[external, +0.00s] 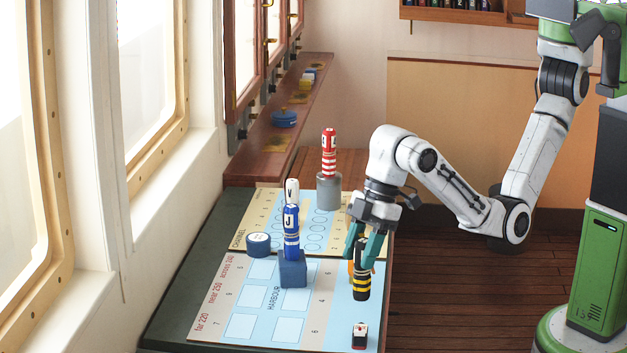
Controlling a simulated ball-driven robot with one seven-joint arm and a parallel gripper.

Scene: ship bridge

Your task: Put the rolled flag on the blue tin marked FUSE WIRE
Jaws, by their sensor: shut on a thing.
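My gripper (364,243) points down over the right side of the chart table and is shut on a black-and-yellow striped rolled flag (361,284). The flag hangs upright between the fingers; whether its lower end touches the chart is unclear. A blue square block or tin (293,270) stands to its left, with a blue rolled flag marked J (291,220) upright on it. A low round blue tin with a pale top (258,245) sits further left. Another round blue tin (284,118) is on the window shelf. I cannot read FUSE WIRE on any of them.
A white flag roll marked V (292,190) shows behind J. A red-and-white roll (329,152) stands on a grey cylinder (329,192). An orange thing (352,268) is partly hidden behind my gripper. A small black, white and red item (359,335) is in front. The chart's front left (240,327) is clear.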

